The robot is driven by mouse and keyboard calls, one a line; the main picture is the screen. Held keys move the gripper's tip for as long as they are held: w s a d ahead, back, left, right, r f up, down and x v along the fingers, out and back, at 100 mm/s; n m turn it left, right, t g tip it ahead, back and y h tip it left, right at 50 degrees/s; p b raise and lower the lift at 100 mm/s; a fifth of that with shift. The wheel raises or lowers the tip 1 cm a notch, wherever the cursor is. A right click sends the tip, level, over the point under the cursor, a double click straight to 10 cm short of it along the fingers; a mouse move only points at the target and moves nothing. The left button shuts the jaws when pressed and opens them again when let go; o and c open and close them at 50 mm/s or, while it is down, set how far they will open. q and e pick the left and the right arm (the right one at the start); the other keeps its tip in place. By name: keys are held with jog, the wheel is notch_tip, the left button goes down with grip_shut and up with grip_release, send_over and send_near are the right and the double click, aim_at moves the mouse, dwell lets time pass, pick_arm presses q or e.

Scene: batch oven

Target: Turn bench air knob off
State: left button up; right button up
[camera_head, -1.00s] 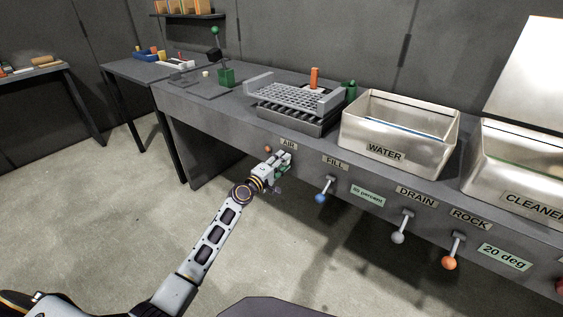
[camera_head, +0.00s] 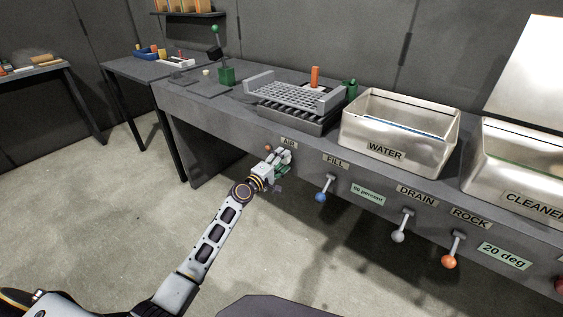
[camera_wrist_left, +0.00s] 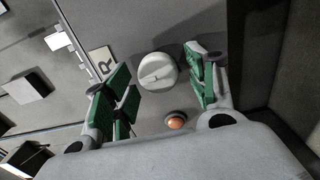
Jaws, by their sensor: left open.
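The bench air knob (camera_wrist_left: 158,72) is a round, pale grey knob with a raised bar across its face. It shows in the left wrist view, on the bench front beside the AIR label (camera_head: 288,143). My left gripper (camera_wrist_left: 162,85) is open, with green-padded fingers on either side of the knob. They look apart from it, though the depth is hard to judge. In the head view my left gripper (camera_head: 279,160) is at the bench front under the AIR label and hides the knob. My right gripper is not in view.
An orange button or light (camera_wrist_left: 175,121) sits close to the knob. To the right are the blue FILL lever (camera_head: 321,196), grey DRAIN lever (camera_head: 398,237) and orange ROCK lever (camera_head: 449,261). The WATER basin (camera_head: 365,150) is above. Open floor lies in front.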

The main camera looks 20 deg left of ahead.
pick_arm(q)
jog(key=shift+s+a, duration=0.1)
jog(key=shift+s, duration=0.05)
jog(key=v, duration=1.1)
jog(key=shift+s, duration=0.35)
dwell(0.3)
dwell(0.7)
